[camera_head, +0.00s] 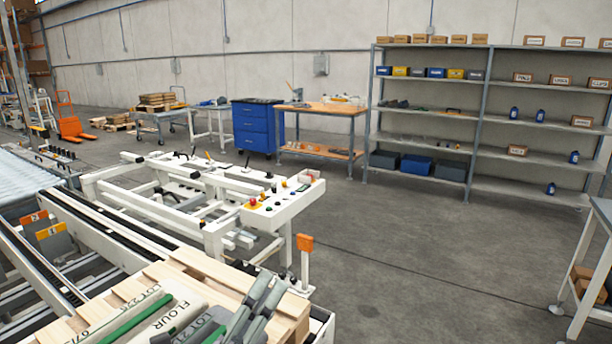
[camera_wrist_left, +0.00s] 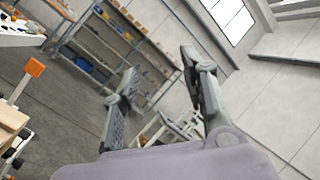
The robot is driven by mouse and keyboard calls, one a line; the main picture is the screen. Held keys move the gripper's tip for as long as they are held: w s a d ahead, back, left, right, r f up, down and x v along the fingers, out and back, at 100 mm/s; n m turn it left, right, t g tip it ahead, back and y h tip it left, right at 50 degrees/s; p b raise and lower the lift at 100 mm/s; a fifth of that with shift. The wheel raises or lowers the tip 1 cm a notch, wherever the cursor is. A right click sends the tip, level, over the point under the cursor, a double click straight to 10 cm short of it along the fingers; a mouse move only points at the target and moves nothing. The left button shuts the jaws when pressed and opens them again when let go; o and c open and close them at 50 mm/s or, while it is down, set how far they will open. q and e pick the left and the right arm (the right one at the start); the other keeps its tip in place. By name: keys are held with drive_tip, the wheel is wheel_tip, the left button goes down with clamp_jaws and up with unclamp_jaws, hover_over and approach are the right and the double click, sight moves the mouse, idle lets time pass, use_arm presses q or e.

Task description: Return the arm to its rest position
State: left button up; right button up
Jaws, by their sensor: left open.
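My left gripper (camera_head: 270,288) shows at the bottom middle of the head view, in front of the wooden pallet and the sacks. In the left wrist view its two fingers (camera_wrist_left: 157,65) stand well apart with nothing between them, and the shelves and wall show beyond. My right gripper is in neither view. Sacks marked FLOUR (camera_head: 168,326) and LOT lie at the bottom left, with the pale wooden pallet (camera_head: 205,266) beside them. Whether the gripper touches a sack is cut off by the frame edge.
A white machine frame with a control panel (camera_head: 290,203) stands beyond the pallet, with an orange-topped post (camera_head: 305,243) near its end. A roller conveyor (camera_head: 22,184) lies at left. Shelving (camera_head: 425,141), a workbench (camera_head: 330,108) and a blue cabinet (camera_head: 257,125) stand behind. The floor at right centre is clear.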

use_arm(q)
drive_tip(key=s+a+f+n+g+y, duration=0.2)
drive_tip(key=a+f+n+g+y, duration=0.3)
drive_tip(key=f+n, duration=0.55)
drive_tip(key=s+a+f+n+g+y, duration=0.2)
drive_tip(key=a+f+n+y, duration=0.45)
drive_tip(key=f+n, duration=0.35)
drive_tip(key=s+a+f+n+g, duration=0.1)
drive_tip(key=s+f+n+g, duration=0.35)
drive_tip(key=s+f, duration=0.35)
drive_tip(key=s+a+f+n+g, duration=0.1)
drive_tip(key=s+f+n+g, duration=0.35)
drive_tip(key=s, duration=0.65)
wheel_tip(320, 180, down, 28)
drive_tip(key=s+m+g, duration=0.2)
drive_tip(key=s+a+f+p, duration=0.1)
drive_tip(key=s+a+f, duration=0.2)
drive_tip(key=s+f, duration=1.1)
drive_tip(key=shift+s+a+f+g, duration=0.2)
drive_tip(key=shift+s+g, duration=0.2)
drive_tip(key=shift+s, duration=0.45)
drive_tip(key=shift+h, duration=0.25)
